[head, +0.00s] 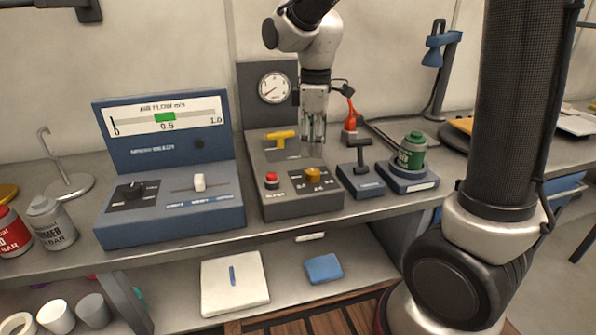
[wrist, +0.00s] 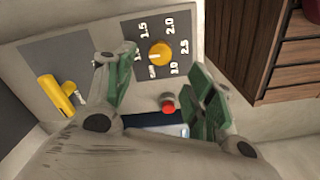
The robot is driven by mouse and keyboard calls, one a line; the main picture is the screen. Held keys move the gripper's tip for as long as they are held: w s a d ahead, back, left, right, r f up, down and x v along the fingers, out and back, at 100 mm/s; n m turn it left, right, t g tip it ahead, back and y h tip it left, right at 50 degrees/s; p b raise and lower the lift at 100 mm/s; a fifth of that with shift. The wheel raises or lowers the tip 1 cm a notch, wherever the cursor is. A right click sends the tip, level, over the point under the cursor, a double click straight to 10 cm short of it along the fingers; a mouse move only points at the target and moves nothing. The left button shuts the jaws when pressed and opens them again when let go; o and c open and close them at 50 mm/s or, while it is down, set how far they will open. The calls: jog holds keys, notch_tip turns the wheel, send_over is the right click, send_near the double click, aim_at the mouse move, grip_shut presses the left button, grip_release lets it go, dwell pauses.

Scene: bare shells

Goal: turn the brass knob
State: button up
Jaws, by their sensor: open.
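The brass knob (head: 313,174) is a small yellow-gold dial on the sloped front of a grey control box (head: 300,205). In the wrist view the knob (wrist: 160,54) sits on a dark scale plate with numbers such as 1.5, 2.0 and 2.5 around it. My gripper (head: 316,138) points down above the back part of the box, behind the knob. In the wrist view its green-padded fingers (wrist: 165,88) are spread apart with nothing between them. The knob shows beyond the fingertips, apart from them.
A red button (head: 271,180) and a yellow lever handle (head: 281,136) are on the same box. A black T-handle (head: 361,155) and a green can (head: 411,150) stand to the right. A blue air-flow console (head: 170,215) stands to the left.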

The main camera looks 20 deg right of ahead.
aim_at(313, 171)
jog(key=shift+f+n, duration=0.15)
jog(key=shift+n, duration=0.25)
notch_tip(313, 171, down, 8)
jog(key=shift+r, duration=0.25)
jog(key=c, duration=1.1)
